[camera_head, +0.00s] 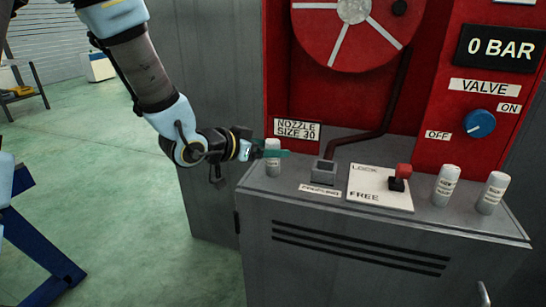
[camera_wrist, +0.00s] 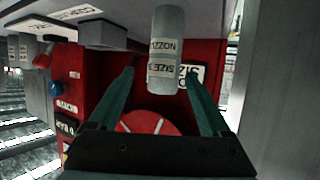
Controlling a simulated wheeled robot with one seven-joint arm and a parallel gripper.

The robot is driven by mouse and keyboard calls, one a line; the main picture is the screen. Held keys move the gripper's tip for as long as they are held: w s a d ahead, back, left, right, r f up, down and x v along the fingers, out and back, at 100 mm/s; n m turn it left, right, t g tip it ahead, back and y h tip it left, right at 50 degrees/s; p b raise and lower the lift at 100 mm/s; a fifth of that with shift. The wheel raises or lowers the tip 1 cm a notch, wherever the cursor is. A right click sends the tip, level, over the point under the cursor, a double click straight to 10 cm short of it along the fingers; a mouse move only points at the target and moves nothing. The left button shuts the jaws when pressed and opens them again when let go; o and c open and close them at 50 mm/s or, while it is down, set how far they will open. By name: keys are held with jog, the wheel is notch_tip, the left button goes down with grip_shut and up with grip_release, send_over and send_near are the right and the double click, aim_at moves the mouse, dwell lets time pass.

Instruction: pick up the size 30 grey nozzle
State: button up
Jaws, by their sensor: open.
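The grey nozzle (camera_head: 273,166) is a small pale cylinder standing upright on the left end of the cabinet ledge, by the "NOZZLE SIZE 30" sign (camera_head: 297,129). My gripper (camera_head: 276,153) reaches in from the left at the nozzle's upper part, its teal fingers level. In the wrist view, the nozzle (camera_wrist: 166,30) hangs upside down in the picture between the two spread fingertips (camera_wrist: 158,73), with a gap on each side. Its label is partly readable as "NOZZLE SIZE"; the number is not legible. The jaws are open and hold nothing.
Two similar nozzles (camera_head: 446,185) (camera_head: 492,193) stand at the ledge's right. A coupling block (camera_head: 324,172) and a lock/free plate (camera_head: 370,195) with a red-and-black lever (camera_head: 400,176) lie between. The red panel (camera_head: 350,95) rises behind; floor (camera_head: 110,160) is open at left.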

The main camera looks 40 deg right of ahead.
jog(key=p+x, duration=0.1)
jog(key=x, duration=0.4)
jog(key=shift+w+p, duration=0.2)
jog(key=shift+p, duration=0.2)
jog(key=shift+a, duration=0.1)
grip_shut()
jog(key=shift+r, duration=0.1)
